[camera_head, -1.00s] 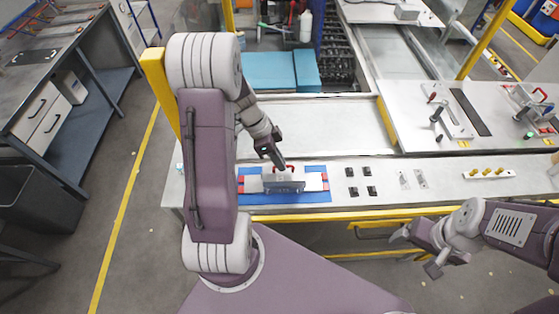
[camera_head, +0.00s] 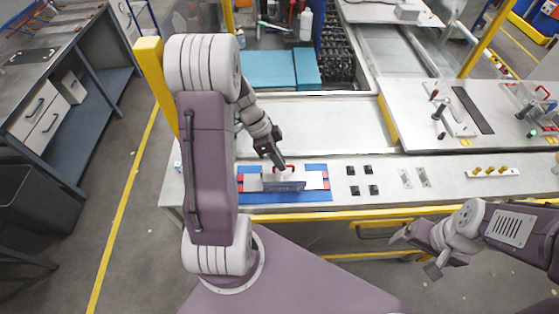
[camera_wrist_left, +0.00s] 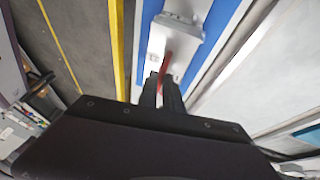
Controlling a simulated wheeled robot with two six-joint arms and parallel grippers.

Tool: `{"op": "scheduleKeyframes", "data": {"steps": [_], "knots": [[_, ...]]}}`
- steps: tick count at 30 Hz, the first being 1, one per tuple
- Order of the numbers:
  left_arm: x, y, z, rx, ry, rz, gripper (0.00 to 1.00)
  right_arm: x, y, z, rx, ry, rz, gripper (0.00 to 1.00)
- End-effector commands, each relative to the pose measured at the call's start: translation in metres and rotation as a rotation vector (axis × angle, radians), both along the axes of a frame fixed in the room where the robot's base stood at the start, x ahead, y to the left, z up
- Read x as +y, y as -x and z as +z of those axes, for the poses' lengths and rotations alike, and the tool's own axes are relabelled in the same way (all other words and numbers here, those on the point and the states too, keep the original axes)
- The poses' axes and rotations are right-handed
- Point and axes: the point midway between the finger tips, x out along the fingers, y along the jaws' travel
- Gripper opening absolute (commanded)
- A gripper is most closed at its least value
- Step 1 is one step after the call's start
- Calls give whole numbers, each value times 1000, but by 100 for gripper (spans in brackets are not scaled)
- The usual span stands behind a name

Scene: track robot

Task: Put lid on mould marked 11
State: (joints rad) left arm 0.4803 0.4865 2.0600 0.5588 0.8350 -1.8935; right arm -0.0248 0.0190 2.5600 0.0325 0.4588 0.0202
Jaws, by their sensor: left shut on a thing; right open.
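My left gripper (camera_head: 281,166) is shut on the red handle (camera_head: 290,168) of the lid (camera_head: 285,185), a see-through or greyish plate. The handle also shows between the fingers in the left wrist view (camera_wrist_left: 166,68). The lid is over the middle of a pale, long mould (camera_head: 312,181) with red ends, on a blue mat (camera_head: 318,198). I cannot tell whether the lid touches the mould or is slightly above it. No number is readable. My right gripper (camera_head: 418,256) is open and empty, low at the right, before the bench.
Several small black blocks (camera_head: 369,190) and two light metal strips (camera_head: 406,178) lie right of the mat. A white bar with yellow knobs (camera_head: 491,172) is farther right. A yellow rail (camera_head: 330,214) runs along the bench's front edge. The bench surface behind the mat (camera_head: 335,120) is clear.

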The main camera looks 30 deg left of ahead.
Motion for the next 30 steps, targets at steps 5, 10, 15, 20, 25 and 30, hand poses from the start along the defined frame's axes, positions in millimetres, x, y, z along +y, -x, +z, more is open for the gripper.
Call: {"op": "scheduleKeyframes", "data": {"steps": [5, 10, 15, 20, 25, 30], "knots": [[0, 0, 0, 0, 0, 0, 0, 0, 0, 0, 0, 0, 0, 85], [0, 0, 0, 0, 0, 0, 0, 0, 0, 0, 0, 0, 0, 85], [0, 0, -1, 0, 0, 0, 0, 0, 0, -2, 0, 0, 0, 85], [0, 0, -4, 0, 0, 0, 0, 0, 0, -6, 0, 0, 0, 85], [0, 0, -4, 0, 0, 0, 0, 0, 0, -6, 0, 0, 0, 85], [0, 0, -4, 0, 0, 0, 26, 0, 0, -6, 0, 0, 0, 85]]}}
